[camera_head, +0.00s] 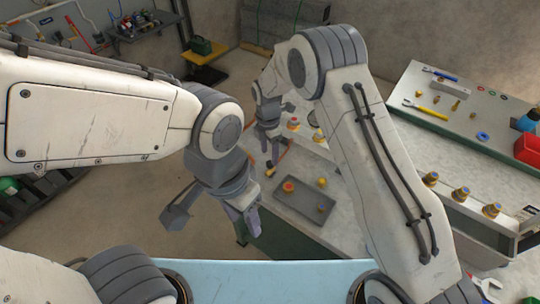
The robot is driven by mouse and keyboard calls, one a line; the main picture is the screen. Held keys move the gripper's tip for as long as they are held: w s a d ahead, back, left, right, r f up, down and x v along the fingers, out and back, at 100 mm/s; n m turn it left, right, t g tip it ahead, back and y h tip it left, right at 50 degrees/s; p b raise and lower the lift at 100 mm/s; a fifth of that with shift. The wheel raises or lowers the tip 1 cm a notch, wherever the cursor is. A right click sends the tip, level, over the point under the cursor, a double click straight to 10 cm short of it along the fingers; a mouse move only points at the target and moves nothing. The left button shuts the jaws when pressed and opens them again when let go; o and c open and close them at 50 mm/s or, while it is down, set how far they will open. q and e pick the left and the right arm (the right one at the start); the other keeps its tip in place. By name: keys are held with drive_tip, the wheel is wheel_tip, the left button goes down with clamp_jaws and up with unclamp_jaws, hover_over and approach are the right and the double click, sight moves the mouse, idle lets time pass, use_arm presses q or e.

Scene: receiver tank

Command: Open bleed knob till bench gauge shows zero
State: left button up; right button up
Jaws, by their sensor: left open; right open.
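My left gripper (212,218) is open and empty, with its fingers apart above the floor and the near bench edge. My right gripper (277,138) is open, farther back over the bench (340,229). A small yellow-and-red fitting (293,124) stands on the bench just right of the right gripper. A dark tray (305,202) on the bench holds a red-topped brass piece (288,186) and other small brass pieces. I cannot tell which piece is the bleed knob. No bench gauge face can be made out; my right arm hides part of the bench.
Several brass fittings with blue bands (461,194) stand in a row at the right. A grey worktop (465,125) behind carries wrenches, rings and a red bin (528,149). A yellow stand (205,53) with a green case is at the back. Open floor lies left.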

sight(270, 162)
drive_tip(key=shift+f+p, duration=0.4)
drive_tip(key=shift+f, duration=1.45)
clamp_jaws()
drive_tip(key=shift+m, duration=0.3)
